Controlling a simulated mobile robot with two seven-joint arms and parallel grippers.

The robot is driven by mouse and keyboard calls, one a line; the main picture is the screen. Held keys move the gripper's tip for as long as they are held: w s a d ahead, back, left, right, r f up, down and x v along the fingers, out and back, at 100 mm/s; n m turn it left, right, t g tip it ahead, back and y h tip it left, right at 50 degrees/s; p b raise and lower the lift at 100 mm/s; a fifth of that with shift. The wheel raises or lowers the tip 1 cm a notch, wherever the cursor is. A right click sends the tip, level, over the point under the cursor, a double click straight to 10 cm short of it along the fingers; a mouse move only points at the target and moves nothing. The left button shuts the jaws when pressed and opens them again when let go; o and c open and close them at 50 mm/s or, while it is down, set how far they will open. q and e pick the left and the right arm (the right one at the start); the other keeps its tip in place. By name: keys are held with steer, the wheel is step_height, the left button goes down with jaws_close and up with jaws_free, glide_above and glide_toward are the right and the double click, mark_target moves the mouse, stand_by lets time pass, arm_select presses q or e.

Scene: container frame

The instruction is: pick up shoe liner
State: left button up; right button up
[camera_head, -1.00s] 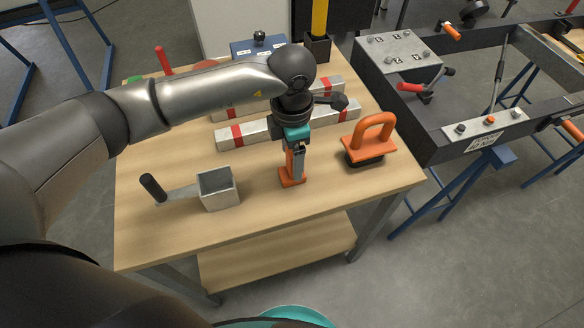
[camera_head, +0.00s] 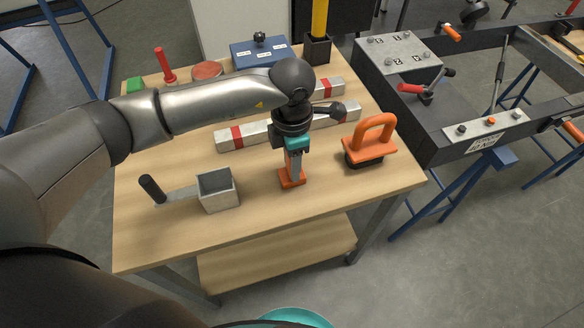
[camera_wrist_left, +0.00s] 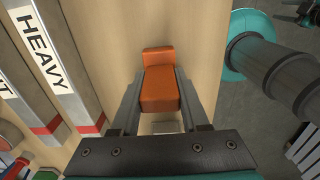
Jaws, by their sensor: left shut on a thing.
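The shoe liner, an orange L-shaped block (camera_head: 291,180), stands on the wooden table near its front middle. My left gripper (camera_head: 293,163) points down over it and is shut on its upright part. In the left wrist view, the orange block (camera_wrist_left: 160,88) sits between the two grey fingers of my left gripper (camera_wrist_left: 160,100), with its foot sticking out beyond them. In the head view the fingers hide part of the upright. I cannot tell whether its foot still touches the table (camera_head: 250,225). My right gripper is not in view.
An orange-handled tool (camera_head: 371,145) stands close to the right. A metal box with a black handle (camera_head: 218,191) stands to the left. Bars with red bands (camera_head: 240,134), marked HEAVY in the wrist view, lie behind. The front of the table is clear.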

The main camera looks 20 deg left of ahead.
arm_select(q)
jaws_close()
steer(key=shift+r, duration=0.1)
